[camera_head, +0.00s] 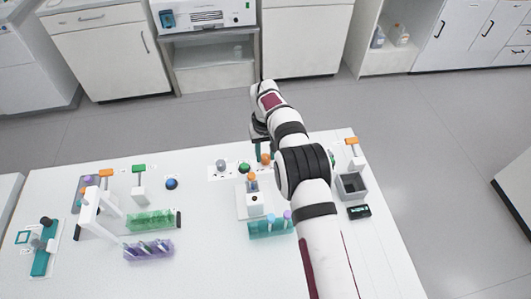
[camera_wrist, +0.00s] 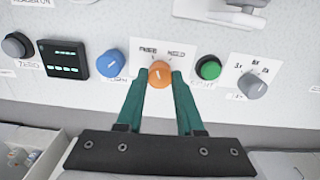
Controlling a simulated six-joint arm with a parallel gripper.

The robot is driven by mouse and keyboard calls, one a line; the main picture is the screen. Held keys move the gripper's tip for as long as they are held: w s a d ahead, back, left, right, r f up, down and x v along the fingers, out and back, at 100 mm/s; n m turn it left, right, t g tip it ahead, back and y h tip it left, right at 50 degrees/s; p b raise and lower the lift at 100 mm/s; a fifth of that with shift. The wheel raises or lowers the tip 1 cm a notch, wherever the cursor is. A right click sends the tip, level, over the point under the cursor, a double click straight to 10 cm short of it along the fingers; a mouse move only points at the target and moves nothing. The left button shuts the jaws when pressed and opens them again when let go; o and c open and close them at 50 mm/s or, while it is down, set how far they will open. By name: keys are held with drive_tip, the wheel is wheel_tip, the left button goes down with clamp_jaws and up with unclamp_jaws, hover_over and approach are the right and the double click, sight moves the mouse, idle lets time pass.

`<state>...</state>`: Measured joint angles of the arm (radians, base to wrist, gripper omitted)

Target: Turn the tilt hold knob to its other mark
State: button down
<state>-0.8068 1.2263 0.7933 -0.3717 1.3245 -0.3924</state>
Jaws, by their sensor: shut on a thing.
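The orange knob (camera_wrist: 160,73) sits on a white label plate in the wrist view, with two marks above it that look like FREE at left and HOLD at right. Its pale pointer line is small and seems to lean up and a little left, towards the left mark. My gripper (camera_wrist: 160,78) is shut on the orange knob, with one teal finger on each side. In the head view the orange knob (camera_head: 266,159) shows just below my gripper (camera_head: 262,148), partly hidden by the arm.
Close beside it in the wrist view are a blue knob (camera_wrist: 111,63) at left and a green button (camera_wrist: 208,68) at right. A grey dial (camera_wrist: 255,86) and a dark display (camera_wrist: 63,59) lie further out. Tube racks (camera_head: 152,221) stand left on the table.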

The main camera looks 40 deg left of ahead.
sight(265, 156)
drive_tip(key=m, duration=1.1)
drive_tip(key=shift+m, duration=0.3)
idle(0.4)
drive_tip(key=c, duration=0.5)
unclamp_jaws()
drive_tip(key=shift+c, duration=0.2)
wheel_tip(265, 156, up, 16)
drive_tip(key=shift+f, duration=0.1)
